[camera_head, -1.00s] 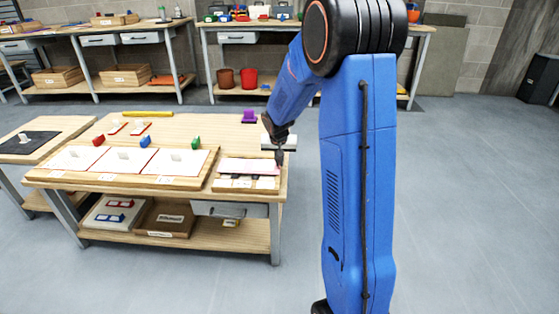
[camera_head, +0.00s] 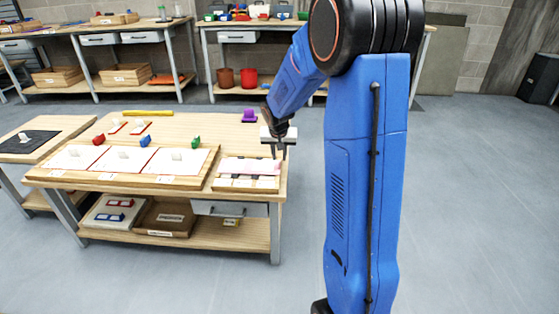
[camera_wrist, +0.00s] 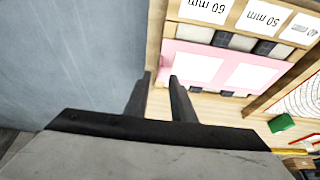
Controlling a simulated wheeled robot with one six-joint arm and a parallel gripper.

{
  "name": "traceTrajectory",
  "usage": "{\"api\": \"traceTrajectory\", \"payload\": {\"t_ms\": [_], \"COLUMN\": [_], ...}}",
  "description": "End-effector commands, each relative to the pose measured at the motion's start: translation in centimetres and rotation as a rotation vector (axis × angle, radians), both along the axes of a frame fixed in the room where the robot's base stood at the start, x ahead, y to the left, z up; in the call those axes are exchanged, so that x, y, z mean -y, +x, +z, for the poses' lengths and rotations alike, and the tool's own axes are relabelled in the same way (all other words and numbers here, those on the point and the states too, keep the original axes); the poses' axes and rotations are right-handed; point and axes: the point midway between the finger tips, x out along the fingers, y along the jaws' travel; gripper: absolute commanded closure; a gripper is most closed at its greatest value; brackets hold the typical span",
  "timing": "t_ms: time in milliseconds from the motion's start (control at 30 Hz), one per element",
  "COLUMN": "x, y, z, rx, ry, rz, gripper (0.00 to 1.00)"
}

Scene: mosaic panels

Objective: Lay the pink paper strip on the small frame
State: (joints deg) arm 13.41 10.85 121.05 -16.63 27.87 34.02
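The pink paper strip (camera_head: 270,169) lies flat over the small frame (camera_head: 216,183) at the table's right end. In the wrist view the strip (camera_wrist: 226,60) bears two white rectangles and lies over dark and white tiles inside the frame's wooden border (camera_wrist: 155,35). Some tiles show along both long sides of the strip. My gripper (camera_head: 279,151) is beside the frame's back right corner. In the wrist view my gripper (camera_wrist: 158,84) has its two fingers apart with nothing between them, just off the strip's end.
A larger wooden frame with white panels (camera_head: 125,158) stands left of the small frame. Red, blue and green (camera_head: 196,142) blocks sit behind it. A purple piece (camera_head: 249,116) and a yellow bar (camera_head: 148,113) lie farther back. Floor is open to the right.

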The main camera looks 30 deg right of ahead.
Motion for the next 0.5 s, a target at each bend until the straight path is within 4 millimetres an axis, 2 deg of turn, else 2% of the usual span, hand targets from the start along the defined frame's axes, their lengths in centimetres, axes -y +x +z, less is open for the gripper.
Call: {"api": "traceTrajectory", "payload": {"t_ms": [33, 300, 500], "x": [-0.2, -1.3, -1.9], "y": [-0.2, -1.9, -2.7], "z": [1.1, 5.7, 7.9], "rx": [0.004, 0.003, 0.001], "ry": [-0.001, -0.001, 0.0], "rz": [0.002, 0.001, 0.0], "gripper": [0.77, 0.77, 0.77]}}
